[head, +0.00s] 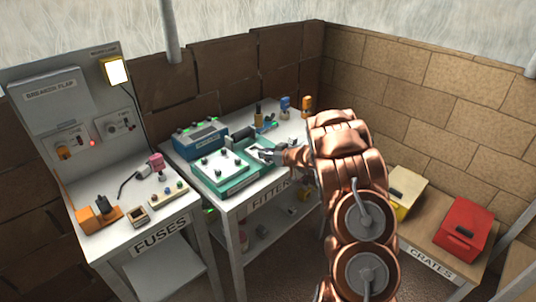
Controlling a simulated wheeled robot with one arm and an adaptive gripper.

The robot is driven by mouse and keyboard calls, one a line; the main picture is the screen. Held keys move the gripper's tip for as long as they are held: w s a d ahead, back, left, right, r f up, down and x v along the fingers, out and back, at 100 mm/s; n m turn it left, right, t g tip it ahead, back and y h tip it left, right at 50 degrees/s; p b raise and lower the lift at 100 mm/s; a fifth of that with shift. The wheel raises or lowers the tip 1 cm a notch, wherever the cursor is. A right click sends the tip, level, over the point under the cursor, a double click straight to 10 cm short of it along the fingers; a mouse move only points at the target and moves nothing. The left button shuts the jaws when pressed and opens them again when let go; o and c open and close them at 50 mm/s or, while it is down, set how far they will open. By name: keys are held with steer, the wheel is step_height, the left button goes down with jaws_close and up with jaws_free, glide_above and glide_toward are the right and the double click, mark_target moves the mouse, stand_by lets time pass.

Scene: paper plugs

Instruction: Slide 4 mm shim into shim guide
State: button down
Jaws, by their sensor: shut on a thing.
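My copper-coloured arm reaches over the white table labelled FITTER or similar. My gripper (267,155) is low over this table, beside the right edge of a green fixture (236,187) with a white top and several dark knobs. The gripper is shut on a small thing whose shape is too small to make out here. I cannot tell the 4 mm shim or the shim guide apart from the small parts around the gripper.
A blue device (200,138) stands behind the green fixture. Blue and orange items (306,105) stand at the table's back right. The fuses table (130,229) is at left. A yellow crate (407,190) and a red crate (463,230) are at right.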

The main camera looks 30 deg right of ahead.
steer(key=shift+w+a+p, duration=0.2)
steer(key=shift+w+p, duration=0.2)
steer(key=shift+w, duration=0.35)
steer(key=c, duration=0.8)
jaws_free()
steer(key=shift+o, duration=0.2)
steer(key=shift+s, duration=0.1)
steer(key=shift+s+d+b, duration=0.1)
steer(key=shift+s+d, duration=0.1)
steer(key=shift+s, duration=0.65)
steer(key=shift+s+d+b, duration=0.15)
steer(key=shift+s+d, duration=0.1)
steer(key=shift+s, duration=0.65)
steer(key=shift+s+d+b, duration=0.1)
steer(key=shift+s+d, duration=0.1)
steer(key=shift+s, duration=0.65)
steer(key=v, duration=1.2)
